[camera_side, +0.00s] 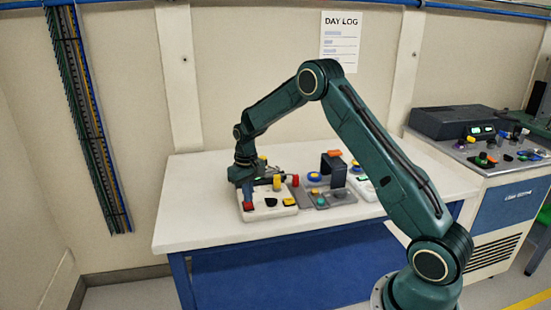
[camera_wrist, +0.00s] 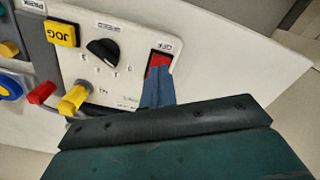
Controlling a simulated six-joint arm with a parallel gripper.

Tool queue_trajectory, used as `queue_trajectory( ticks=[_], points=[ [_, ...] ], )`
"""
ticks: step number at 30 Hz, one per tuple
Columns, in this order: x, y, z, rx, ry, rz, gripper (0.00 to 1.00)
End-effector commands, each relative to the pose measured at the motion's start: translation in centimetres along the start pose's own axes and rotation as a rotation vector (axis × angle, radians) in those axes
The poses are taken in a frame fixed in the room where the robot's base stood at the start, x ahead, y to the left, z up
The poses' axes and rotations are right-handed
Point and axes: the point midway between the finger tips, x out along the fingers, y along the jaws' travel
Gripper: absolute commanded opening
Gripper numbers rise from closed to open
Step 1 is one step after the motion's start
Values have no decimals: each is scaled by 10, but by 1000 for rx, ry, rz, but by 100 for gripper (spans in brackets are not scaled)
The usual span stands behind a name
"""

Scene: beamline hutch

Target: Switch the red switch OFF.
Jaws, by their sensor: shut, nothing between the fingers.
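The red switch (camera_wrist: 159,60) is a rocker in a dark frame on a white panel (camera_wrist: 128,72), with a label that seems to read OFF at its upper end in the wrist view. My gripper (camera_wrist: 157,72) is shut and empty, its blue fingers over the lower part of the switch. That part is hidden, and I cannot tell whether the fingertips touch it. In the side view my gripper (camera_side: 247,193) points down at the red switch (camera_side: 249,205) at the panel's left front corner. Which way the rocker is tilted is unclear.
Beside the switch are a black knob (camera_wrist: 103,50), a yellow JOG button (camera_wrist: 62,33) and a yellow lever (camera_wrist: 72,100). A red lever (camera_wrist: 42,92) lies farther left. The white table (camera_side: 190,215) is clear left of the panel.

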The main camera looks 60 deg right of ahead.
Motion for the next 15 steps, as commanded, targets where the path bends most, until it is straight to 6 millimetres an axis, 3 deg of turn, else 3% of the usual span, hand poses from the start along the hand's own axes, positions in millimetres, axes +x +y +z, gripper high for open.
queue_trajectory(
  ticks=[15],
  points=[
    [6, 0, 0, 0, -1, 0, 0]
  ],
)
